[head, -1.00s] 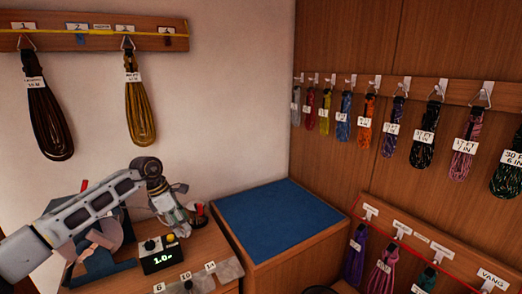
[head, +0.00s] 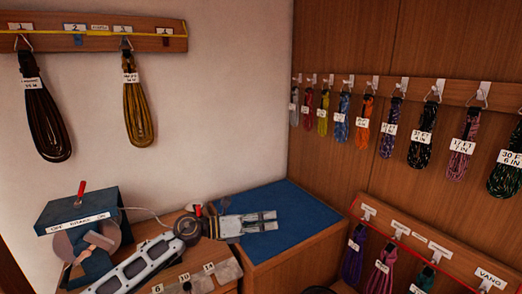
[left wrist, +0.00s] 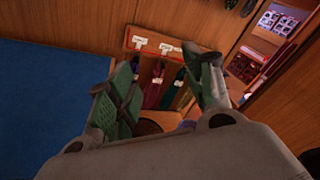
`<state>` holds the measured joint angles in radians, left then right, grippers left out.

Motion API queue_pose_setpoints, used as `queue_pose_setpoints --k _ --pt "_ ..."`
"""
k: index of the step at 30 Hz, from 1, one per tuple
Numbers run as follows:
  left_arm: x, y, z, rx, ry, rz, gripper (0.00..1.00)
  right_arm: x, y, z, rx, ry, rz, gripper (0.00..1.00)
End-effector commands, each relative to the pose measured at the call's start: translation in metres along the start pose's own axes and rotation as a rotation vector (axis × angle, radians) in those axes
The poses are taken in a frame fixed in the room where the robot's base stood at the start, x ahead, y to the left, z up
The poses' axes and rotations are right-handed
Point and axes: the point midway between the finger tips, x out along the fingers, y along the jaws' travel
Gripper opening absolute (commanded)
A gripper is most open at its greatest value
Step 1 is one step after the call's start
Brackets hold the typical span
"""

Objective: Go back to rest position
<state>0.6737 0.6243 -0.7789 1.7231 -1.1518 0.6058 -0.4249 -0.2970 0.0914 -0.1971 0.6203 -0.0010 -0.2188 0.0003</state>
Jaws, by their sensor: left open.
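My left gripper (head: 262,221) is open and empty in the head view, reaching right over the near left part of the blue mat (head: 300,212). In the left wrist view its two green-padded fingers (left wrist: 165,95) stand apart with nothing between them. The blue mat also shows at the left of that view (left wrist: 40,95). My left arm comes in from the bottom left, across the wooden bench. My right gripper shows in neither view.
A blue box with a red lever (head: 78,212) stands on the bench at left. Coiled lines hang on the left rail (head: 165,43), the long right rail (head: 455,92) and a lower rail (head: 440,250). Labelled plates (head: 185,278) lie at the bench front. The blue mat's top is otherwise clear.

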Motion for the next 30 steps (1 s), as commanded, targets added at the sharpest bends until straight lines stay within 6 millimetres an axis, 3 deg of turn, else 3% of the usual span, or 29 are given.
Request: queue_pose_setpoints --k 6,14,23,30 --pt "0.004 -0.021 0.017 -0.203 -0.231 -0.044 0.52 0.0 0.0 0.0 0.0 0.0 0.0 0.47" --pt "-0.011 -0.022 0.036 -0.473 -0.497 -0.056 0.52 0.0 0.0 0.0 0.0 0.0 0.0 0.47" --pt "-0.05 -0.001 0.039 -0.809 -0.785 -0.023 0.52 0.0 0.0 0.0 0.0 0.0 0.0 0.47" --pt "-0.089 0.028 0.02 -1.091 -0.999 0.04 0.52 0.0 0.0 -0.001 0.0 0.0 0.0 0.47"
